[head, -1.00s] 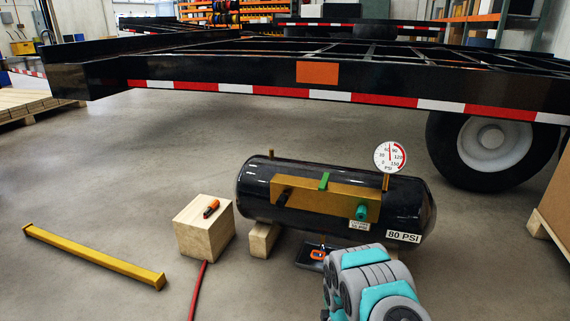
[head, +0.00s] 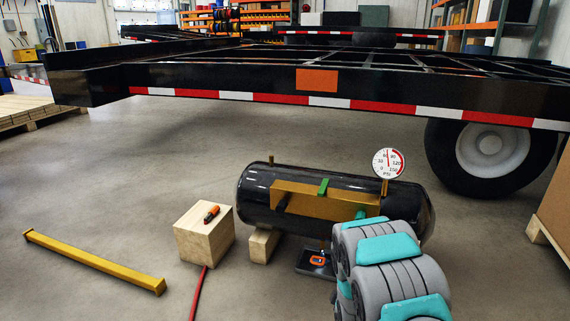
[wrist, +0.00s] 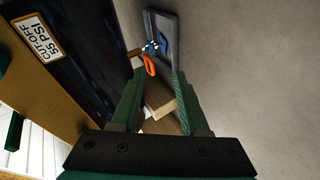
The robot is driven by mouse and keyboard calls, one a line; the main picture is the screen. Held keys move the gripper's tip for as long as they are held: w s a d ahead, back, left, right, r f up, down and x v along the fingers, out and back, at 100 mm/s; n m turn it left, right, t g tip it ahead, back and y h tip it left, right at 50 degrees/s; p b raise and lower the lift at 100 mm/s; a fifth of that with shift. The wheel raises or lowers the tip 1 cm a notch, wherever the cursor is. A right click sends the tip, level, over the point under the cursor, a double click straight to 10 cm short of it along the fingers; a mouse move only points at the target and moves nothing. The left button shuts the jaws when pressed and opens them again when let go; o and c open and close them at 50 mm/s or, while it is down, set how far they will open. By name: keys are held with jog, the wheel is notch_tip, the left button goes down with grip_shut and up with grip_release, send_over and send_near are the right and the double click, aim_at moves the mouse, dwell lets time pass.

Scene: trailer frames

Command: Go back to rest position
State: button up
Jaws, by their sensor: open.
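My gripper (wrist: 160,74) shows in the wrist view with its two green fingers apart. Nothing is clearly held between them. The fingers point along the side of the dark tank, above the floor. In the head view my grey and teal arm covers the tank's lower right end, and the gripper itself is hidden. The black tank (head: 255,200) lies on wooden supports, with a gold plate (head: 315,200), a green lever (head: 323,187) and a round PSI gauge (head: 388,163) on top. A small dark tray (head: 308,262) with an orange item (head: 319,260) lies in front.
A wooden block (head: 205,240) carries an orange and black tool (head: 212,213), with a red hose (head: 199,292) in front. A yellow bar (head: 95,262) lies on the floor at left. The trailer frame (head: 220,78) and its wheel (head: 485,150) stand behind. The left floor is mostly clear.

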jog(key=s+r+m+g, duration=0.6)
jog(key=s+r+m, duration=0.1)
jog(key=s+r, duration=0.8)
jog(key=s+a+r+m+g, duration=0.15)
jog(key=s+r, duration=0.25)
jog(key=s, duration=0.7)
jog(key=s+r+m+g, duration=0.3)
jog(key=s+r, duration=0.2)
jog(key=s, duration=0.6)
jog(key=s+a+r+m+g, duration=0.1)
jog(key=s+r+m+g, duration=0.2)
jog(key=s, duration=0.7)
notch_tip(320, 180, up, 13)
jog(key=s+p, duration=0.1)
jog(key=p, duration=1.1)
jog(key=shift+a+r+n, duration=0.15)
jog(key=shift+a+n, duration=0.05)
jog(key=shift+n, duration=0.15)
